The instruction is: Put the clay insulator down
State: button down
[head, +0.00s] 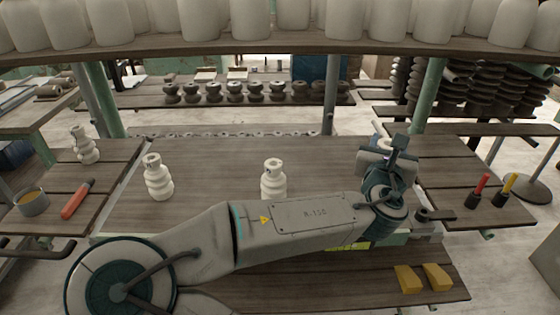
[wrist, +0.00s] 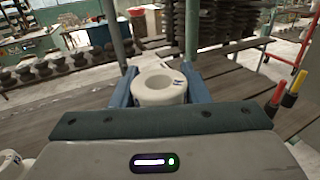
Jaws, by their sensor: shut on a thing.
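A white clay insulator (wrist: 160,88) with a hollow top and a small dark mark is between the two blue fingers of my gripper (wrist: 155,84) in the wrist view. The fingers are shut on it from both sides. In the head view my gripper is over the right part of the middle table (head: 225,155), mostly hidden behind my own wrist. Only a little of the held insulator (head: 382,142) shows there. Its foot is hidden, so I cannot tell whether it touches the wood. Two similar insulators stand upright on the middle table, one at left (head: 158,180) and one at centre (head: 273,180).
A left side table holds another insulator (head: 85,147), a grey bowl (head: 31,202) and a red-handled tool (head: 77,199). A right side table holds red (head: 480,186) and yellow (head: 507,187) handled tools. Yellow blocks (head: 408,279) lie in front. A loaded shelf (head: 270,43) hangs above.

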jog(key=shift+w+a+p, duration=0.25)
jog(key=shift+a+p, duration=0.1)
jog(key=shift+a, duration=0.1)
jog(key=w+a+f+p, duration=0.6)
jog(key=w+a+f, duration=0.1)
jog(key=f, duration=0.4)
jog(key=shift+w, duration=0.6)
jog(key=shift+f, duration=0.15)
jog(key=c, duration=0.8)
grip_release()
